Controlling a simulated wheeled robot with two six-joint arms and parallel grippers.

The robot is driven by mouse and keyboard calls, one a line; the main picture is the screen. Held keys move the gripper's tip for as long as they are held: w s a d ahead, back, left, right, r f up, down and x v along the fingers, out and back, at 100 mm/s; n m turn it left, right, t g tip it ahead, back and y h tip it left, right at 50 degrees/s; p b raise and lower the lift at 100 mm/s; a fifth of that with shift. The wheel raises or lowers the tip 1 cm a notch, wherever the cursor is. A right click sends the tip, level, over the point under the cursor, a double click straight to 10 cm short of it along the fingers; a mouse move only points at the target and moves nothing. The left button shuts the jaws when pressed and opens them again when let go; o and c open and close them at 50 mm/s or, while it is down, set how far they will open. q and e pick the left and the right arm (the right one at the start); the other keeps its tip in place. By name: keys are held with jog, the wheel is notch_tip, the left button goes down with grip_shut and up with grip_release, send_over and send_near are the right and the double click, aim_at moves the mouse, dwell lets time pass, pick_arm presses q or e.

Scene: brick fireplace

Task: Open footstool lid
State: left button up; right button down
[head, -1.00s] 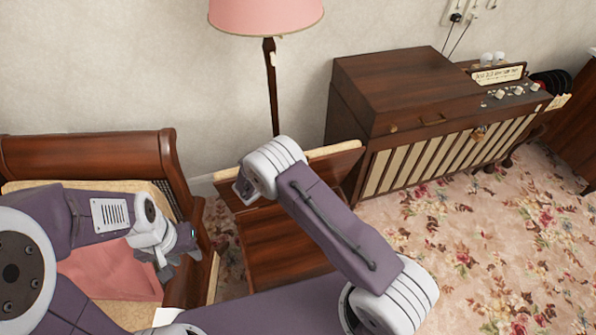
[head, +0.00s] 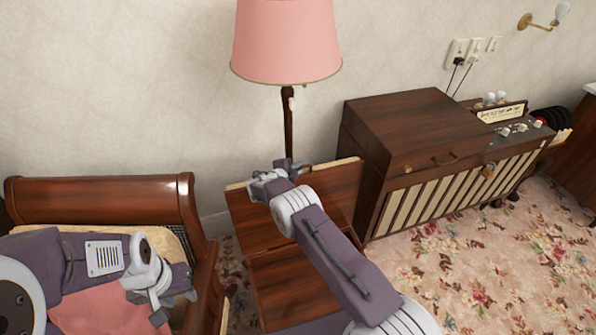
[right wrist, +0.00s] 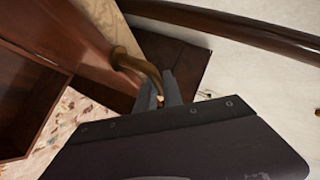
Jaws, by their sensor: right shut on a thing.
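The footstool is a dark wooden box (head: 290,282) on the floor between the sofa and the radio cabinet. Its lid (head: 333,188) stands raised at the back, with its wooden inner face showing and a pale strip along its top edge. My right gripper (head: 268,182) is at the lid's upper left edge. In the right wrist view my right gripper (right wrist: 165,92) is shut on a curved brass handle (right wrist: 135,65) fixed to the lid. The box opening partly shows at the left of that view. My left gripper (head: 165,300) hangs over the sofa, its jaws too unclear to judge.
A wooden sofa (head: 100,205) with a pink cushion (head: 95,305) stands left. A floor lamp (head: 287,45) stands behind the lid, close to it. A radio cabinet (head: 415,120) stands just right of the footstool. Flowered carpet (head: 490,260) is clear at the lower right.

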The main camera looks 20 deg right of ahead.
jog(key=shift+w, duration=0.1)
jog(key=c, duration=1.5)
grip_release()
jog(key=p+v, duration=0.1)
jog(key=v, duration=0.8)
jog(key=shift+a, duration=0.1)
